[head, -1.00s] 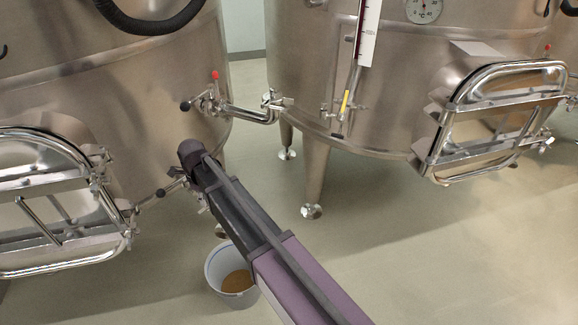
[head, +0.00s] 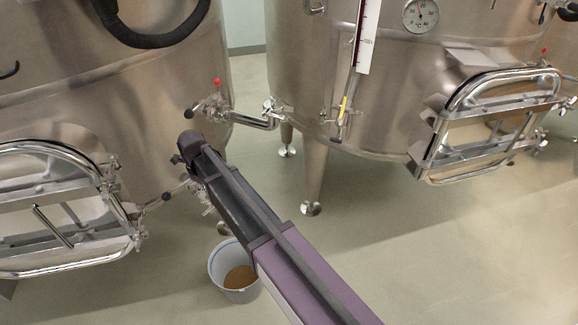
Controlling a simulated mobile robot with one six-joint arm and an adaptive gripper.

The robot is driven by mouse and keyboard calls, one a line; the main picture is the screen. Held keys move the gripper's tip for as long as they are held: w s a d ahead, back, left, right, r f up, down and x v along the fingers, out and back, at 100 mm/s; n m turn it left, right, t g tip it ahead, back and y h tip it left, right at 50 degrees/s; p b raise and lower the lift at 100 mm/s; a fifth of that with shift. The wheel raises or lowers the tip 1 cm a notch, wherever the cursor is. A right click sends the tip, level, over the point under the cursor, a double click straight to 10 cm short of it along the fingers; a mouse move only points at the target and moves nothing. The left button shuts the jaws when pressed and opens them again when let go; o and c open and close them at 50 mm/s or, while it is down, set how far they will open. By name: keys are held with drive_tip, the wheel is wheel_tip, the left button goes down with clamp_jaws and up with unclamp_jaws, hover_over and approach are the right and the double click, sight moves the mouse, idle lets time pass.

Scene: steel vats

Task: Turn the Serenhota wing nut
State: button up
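No label reading Serenhota is legible, so I cannot tell which wing nut it names. The left vat (head: 120,95) has a hatch (head: 65,262) with small metal clamp fittings (head: 138,232) on its right edge. The right vat (head: 290,60) has a hatch (head: 475,145) with similar fittings (head: 541,138) at its right. My arm reaches from the bottom right to the left vat, its dark end beside the vat's lower fittings. No gripper fingers show; my gripper is not visible beyond the arm's end.
A valve with a red knob (head: 217,83) and a pipe (head: 252,121) sit between the vats. A white bucket with brown contents (head: 222,272) stands on the floor beside my arm. A level gauge (head: 365,40) and dial (head: 421,14) are on the right vat. The right floor is clear.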

drive_tip(key=shift+r+p, duration=3.75)
drive_tip(key=shift+r, duration=0.35)
drive_tip(key=s+d+r+n+p, duration=0.1)
drive_tip(key=s+d+n, duration=0.2)
drive_tip(key=d+n, duration=1)
drive_tip(key=shift+s+d+r, duration=0.15)
drive_tip(key=shift+s+d, duration=0.05)
drive_tip(key=shift+d, duration=6.7)
drive_tip(key=shift+o, duration=1.4)
drive_tip(key=w+a+m, duration=0.1)
drive_tip(key=a+m, duration=0.2)
drive_tip(key=a, duration=1)
drive_tip(key=w+a+f+m, duration=0.1)
drive_tip(key=a+m, duration=0.3)
drive_tip(key=a, duration=0.9)
drive_tip(key=shift+w+a+b, duration=0.4)
drive_tip(key=shift+w, duration=0.25)
